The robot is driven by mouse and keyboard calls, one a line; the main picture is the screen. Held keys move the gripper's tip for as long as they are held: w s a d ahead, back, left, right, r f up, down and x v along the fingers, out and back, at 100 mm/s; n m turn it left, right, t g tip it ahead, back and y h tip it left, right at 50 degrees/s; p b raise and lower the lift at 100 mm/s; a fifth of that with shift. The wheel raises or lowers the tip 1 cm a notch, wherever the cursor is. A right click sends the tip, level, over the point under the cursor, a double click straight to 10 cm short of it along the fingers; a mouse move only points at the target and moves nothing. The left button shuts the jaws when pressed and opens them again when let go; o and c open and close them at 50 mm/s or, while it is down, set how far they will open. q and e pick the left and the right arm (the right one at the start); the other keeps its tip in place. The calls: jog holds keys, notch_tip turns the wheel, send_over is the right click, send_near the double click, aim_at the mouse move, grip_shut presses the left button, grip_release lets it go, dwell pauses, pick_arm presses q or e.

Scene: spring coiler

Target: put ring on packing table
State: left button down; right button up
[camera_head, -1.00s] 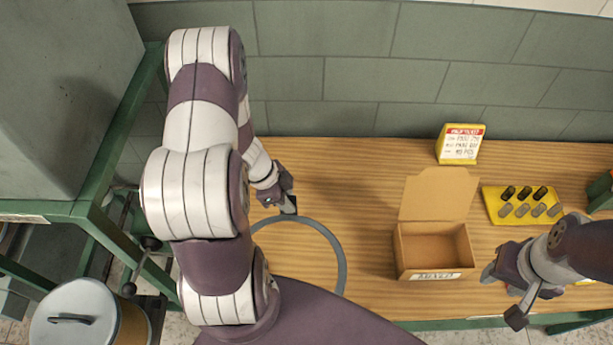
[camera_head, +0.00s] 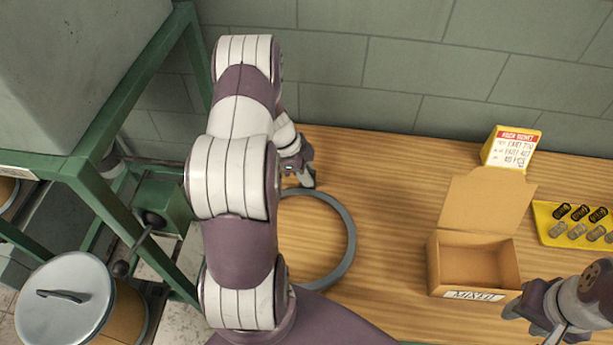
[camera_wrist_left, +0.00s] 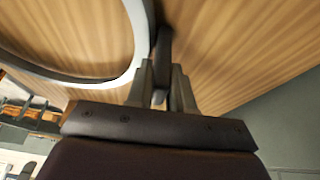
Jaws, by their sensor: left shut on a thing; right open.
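A large grey ring (camera_head: 352,238) shows over the wooden packing table (camera_head: 390,190), its left part hidden behind my left arm. My left gripper (camera_head: 309,180) is shut on the far edge of the ring. In the left wrist view the ring (camera_wrist_left: 134,62) passes at the fingers of my left gripper (camera_wrist_left: 160,80), with wood grain beneath it. I cannot tell whether the ring touches the tabletop. My right gripper (camera_head: 522,318) is open and empty near the front right of the table, beside the cardboard box.
An open cardboard box (camera_head: 438,265) stands right of the ring. Behind it is a yellow sign (camera_head: 511,150); a yellow tray (camera_head: 548,222) with several springs lies at right. A green frame (camera_head: 105,140) and a lidded pot (camera_head: 65,305) stand at left. Bare wood lies between ring and box.

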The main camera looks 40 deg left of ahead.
pick_arm(q)
jog(key=shift+s+f, duration=0.1)
jog(key=c, duration=1)
grip_release()
jog(key=shift+f, duration=0.1)
jog(key=v, duration=1.1)
jog(key=w+d+r+n+t+y, duration=0.4)
jog(key=w+d+r+n+t, duration=0.15)
jog(key=w+d+r, duration=0.35)
jog(key=s+d+f+n+g, duration=0.1)
jog(key=s+d+n+g, duration=0.2)
jog(key=s, duration=0.6)
jog(key=s+d+f+n+g, duration=0.2)
jog(key=s+d+n+g, duration=0.1)
jog(key=s+d, duration=0.5)
jog(key=shift+s+f, duration=0.2)
jog(key=shift+s, duration=0.4)
